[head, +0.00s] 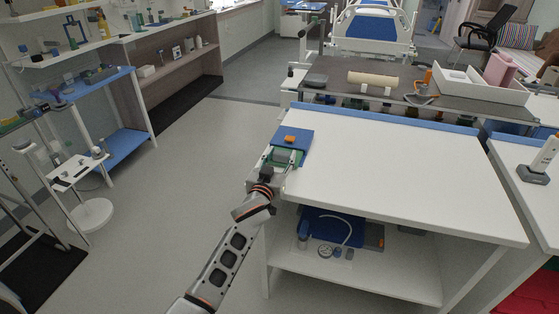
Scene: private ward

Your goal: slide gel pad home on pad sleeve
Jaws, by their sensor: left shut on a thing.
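A blue flat piece (306,134), which looks like the pad sleeve, lies at the left back corner of the white table. A small orange block (290,139) sits on it. A green piece (282,155), which looks like the gel pad, is at its near edge, between my fingers. My left gripper (286,160) reaches in from below and is shut on this green piece at the table's left edge. The fingers partly hide it, and I cannot tell how far it overlaps the blue piece. My right gripper is out of view.
The white table top (400,170) is bare to the right of the gripper. A grey table (420,97) behind it carries a beige roll (373,79) and a white tray (480,86). A lower shelf (350,275) holds a blue case. Open floor lies left.

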